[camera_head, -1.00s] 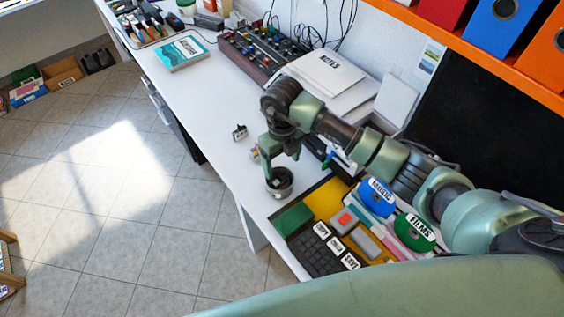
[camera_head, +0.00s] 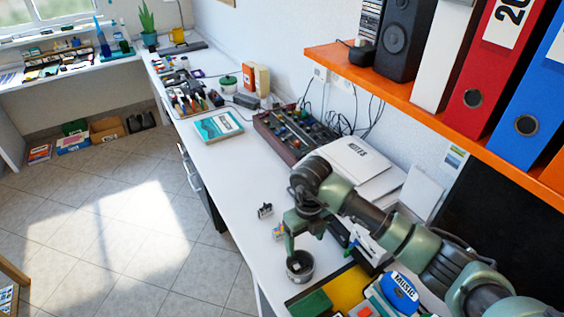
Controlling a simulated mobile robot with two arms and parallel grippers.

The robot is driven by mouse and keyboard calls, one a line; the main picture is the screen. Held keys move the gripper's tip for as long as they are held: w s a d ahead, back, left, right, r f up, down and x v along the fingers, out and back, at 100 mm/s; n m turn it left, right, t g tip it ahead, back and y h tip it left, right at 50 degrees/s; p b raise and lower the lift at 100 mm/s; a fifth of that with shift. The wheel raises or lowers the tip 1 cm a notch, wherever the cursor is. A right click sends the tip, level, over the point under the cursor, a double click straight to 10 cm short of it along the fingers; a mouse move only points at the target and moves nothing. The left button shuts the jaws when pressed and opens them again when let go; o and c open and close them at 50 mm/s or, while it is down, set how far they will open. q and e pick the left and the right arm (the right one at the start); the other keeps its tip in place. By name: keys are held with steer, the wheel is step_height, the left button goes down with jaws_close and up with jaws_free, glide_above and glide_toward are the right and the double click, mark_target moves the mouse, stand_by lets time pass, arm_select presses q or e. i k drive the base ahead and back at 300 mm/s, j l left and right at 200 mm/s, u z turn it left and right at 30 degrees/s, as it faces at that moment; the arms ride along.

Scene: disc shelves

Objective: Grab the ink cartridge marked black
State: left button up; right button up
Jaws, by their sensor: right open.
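My right gripper (camera_head: 303,243) points down just above a small grey metal cup (camera_head: 300,267) near the desk's front edge. It is open, and I see nothing between its fingers. A small black-and-white item (camera_head: 265,210) stands on the white desk, left of and beyond the gripper. A small multicoloured item (camera_head: 278,232) lies close to the gripper's left side. Either could be a cartridge, but I cannot read any "black" mark. The cup's contents are dark and unclear. My left gripper is out of view.
A teal book (camera_head: 218,126), a control box with knobs (camera_head: 296,134) and papers (camera_head: 354,160) lie farther along the desk (camera_head: 225,175). An orange shelf (camera_head: 440,122) overhangs the right side.

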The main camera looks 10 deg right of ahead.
mark_target(267, 210)
steer(key=k+j, duration=0.65)
steer(key=k, duration=0.25)
